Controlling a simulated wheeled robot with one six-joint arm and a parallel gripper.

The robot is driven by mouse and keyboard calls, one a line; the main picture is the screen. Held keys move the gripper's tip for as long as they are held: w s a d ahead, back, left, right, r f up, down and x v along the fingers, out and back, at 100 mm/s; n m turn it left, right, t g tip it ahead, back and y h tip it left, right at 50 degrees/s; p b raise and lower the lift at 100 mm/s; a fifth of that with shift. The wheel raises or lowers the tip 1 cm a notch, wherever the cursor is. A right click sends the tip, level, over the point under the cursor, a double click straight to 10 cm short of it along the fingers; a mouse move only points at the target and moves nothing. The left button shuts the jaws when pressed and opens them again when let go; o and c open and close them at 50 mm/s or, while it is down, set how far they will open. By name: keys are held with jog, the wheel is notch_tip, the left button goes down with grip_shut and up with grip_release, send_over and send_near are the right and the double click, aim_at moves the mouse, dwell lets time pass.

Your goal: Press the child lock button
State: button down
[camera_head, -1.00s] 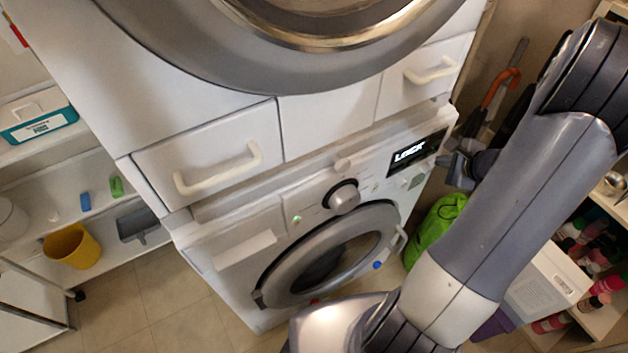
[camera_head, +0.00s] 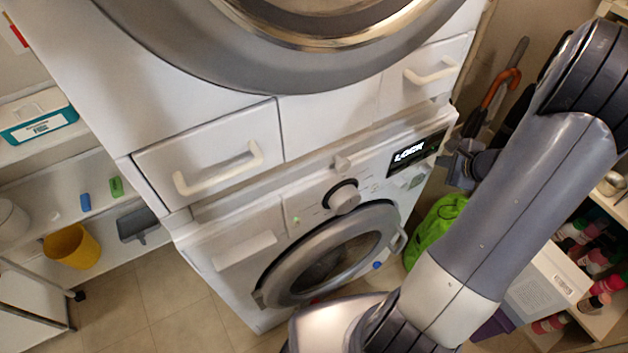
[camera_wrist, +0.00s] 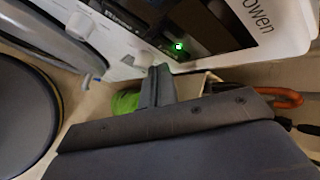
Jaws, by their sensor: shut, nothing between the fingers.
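The lower white washing machine (camera_head: 222,258) has a dark display (camera_head: 417,152) with bright text that looks like "LOCK". A round dial (camera_head: 343,197) and small marks sit to the left of the display. I cannot tell which small control is the child lock button. In the wrist view a green light (camera_wrist: 178,46) glows on the dark panel, just beyond my fingertips. My gripper (camera_wrist: 158,74) is shut and empty, close to the panel's lower edge; contact cannot be made out. In the head view my gripper (camera_head: 447,162) is at the panel's right end, below the display.
A second machine with drawers (camera_head: 208,165) is stacked above. A green bag (camera_head: 436,231) lies right of the washer, below my gripper. An orange-handled umbrella (camera_head: 498,90) stands behind my arm. Shelves with bottles (camera_head: 597,285) are at right; a yellow bucket (camera_head: 72,247) is at left.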

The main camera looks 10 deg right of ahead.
dwell(0.6)
jog(key=shift+w+a+b, duration=0.15)
jog(key=shift+w+b, duration=0.15)
jog(key=shift+w, duration=0.1)
jog(key=shift+w+a, duration=0.1)
jog(key=shift+w, duration=0.05)
dwell(0.3)
jog(key=shift+s+d+b, duration=0.25)
jog(key=shift+s+b, duration=0.1)
jog(key=shift+s, duration=0.25)
jog(key=s+d+b, duration=0.1)
jog(key=s+d, duration=0.1)
jog(key=s, duration=0.3)
jog(key=shift+s+d, duration=0.15)
jog(key=shift+s, duration=0.15)
dwell(1.3)
